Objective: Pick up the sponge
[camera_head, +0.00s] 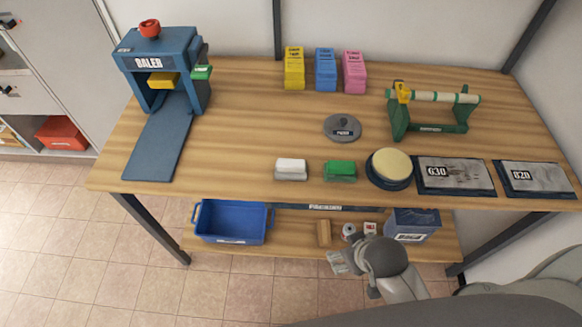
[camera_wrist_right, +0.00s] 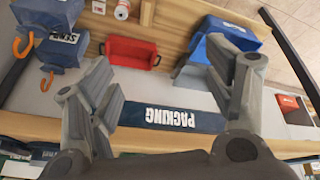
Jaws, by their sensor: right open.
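The likely sponge is a round cream pad (camera_head: 389,165) in a dark blue round dish on the table, near the front edge in the head view. A white block (camera_head: 291,168) and a green-topped block (camera_head: 340,170) sit left of it; I cannot tell for sure whether either is a sponge. My right gripper (camera_head: 338,262) is below and in front of the table edge, apart from the pad. In the right wrist view the right gripper (camera_wrist_right: 165,85) has its fingers spread with nothing held between them. My left gripper is not in view.
A blue press (camera_head: 165,65) stands at the back left, a green roll holder (camera_head: 432,112) at the back right. Two scale-like plates (camera_head: 455,176) lie right of the pad. A lower shelf holds a blue bin (camera_head: 232,222). The table's middle left is clear.

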